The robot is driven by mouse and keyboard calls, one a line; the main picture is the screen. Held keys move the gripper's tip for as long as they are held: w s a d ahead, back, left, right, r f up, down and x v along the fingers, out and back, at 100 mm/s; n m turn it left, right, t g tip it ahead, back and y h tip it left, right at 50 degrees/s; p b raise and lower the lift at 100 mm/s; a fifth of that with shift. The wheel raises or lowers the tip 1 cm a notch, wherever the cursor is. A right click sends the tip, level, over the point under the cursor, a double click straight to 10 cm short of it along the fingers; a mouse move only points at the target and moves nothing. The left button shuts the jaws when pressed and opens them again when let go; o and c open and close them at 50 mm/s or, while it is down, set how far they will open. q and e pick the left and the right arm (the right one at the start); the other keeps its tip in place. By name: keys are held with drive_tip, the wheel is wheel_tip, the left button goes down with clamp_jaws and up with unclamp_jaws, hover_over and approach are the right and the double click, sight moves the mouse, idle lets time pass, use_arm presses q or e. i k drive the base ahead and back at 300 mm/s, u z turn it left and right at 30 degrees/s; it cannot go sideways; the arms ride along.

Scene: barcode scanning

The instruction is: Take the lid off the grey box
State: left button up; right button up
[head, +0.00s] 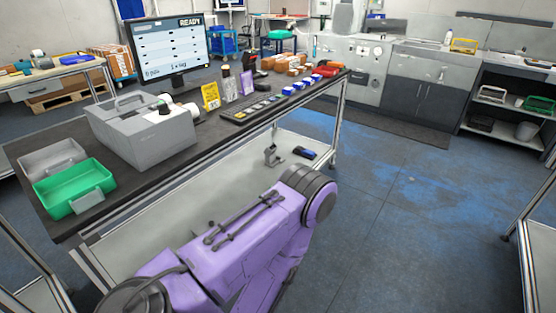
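The grey box (152,143) stands on the dark bench top at the left of the head view. The exact seam between lid and box is too small to make out. A white and dark object (178,112) shows at the box's right rear edge; I cannot tell whether it rests on the box or stands behind it. One of my purple arms crosses the lower middle of the view, in front of the bench. Neither of my grippers shows.
A green tray (58,208) and a grey tray (35,165) sit left of the box. A monitor (172,55) stands behind it. A keyboard (250,108), a yellow sign (210,96) and several small goods lie to the right. The floor right of the bench is open.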

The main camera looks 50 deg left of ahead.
sight(217, 217)
drive_tip(key=i, duration=1.6)
drive_tip(key=u, duration=2.35)
